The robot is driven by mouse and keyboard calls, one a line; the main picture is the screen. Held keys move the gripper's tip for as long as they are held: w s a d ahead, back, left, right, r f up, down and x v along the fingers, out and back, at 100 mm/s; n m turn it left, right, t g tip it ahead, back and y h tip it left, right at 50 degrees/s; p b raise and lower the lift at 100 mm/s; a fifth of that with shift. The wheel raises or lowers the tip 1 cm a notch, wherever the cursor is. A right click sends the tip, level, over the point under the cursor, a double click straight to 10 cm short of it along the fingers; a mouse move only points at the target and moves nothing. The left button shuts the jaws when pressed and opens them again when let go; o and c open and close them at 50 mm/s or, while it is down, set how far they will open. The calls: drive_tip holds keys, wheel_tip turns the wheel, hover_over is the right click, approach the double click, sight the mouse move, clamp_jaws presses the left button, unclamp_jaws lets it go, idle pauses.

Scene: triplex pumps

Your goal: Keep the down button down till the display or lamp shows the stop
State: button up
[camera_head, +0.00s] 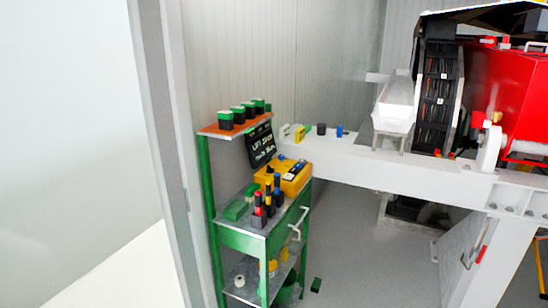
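A black display panel (260,145) with white lettering leans upright at the back of a green shelf unit, on the left of the head view. The lettering is too small to read surely. In front of it sits a yellow box (268,181) with a dark and light top that may hold controls. No down button or lamp can be told apart at this distance. My gripper is not in view.
The green shelf unit (235,240) carries green boxes on its orange top and upright dark tools (268,203) below. A white beam (410,174) runs right to red machinery (508,95). A wall edge (168,130) stands left; grey floor (360,255) is mostly clear.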

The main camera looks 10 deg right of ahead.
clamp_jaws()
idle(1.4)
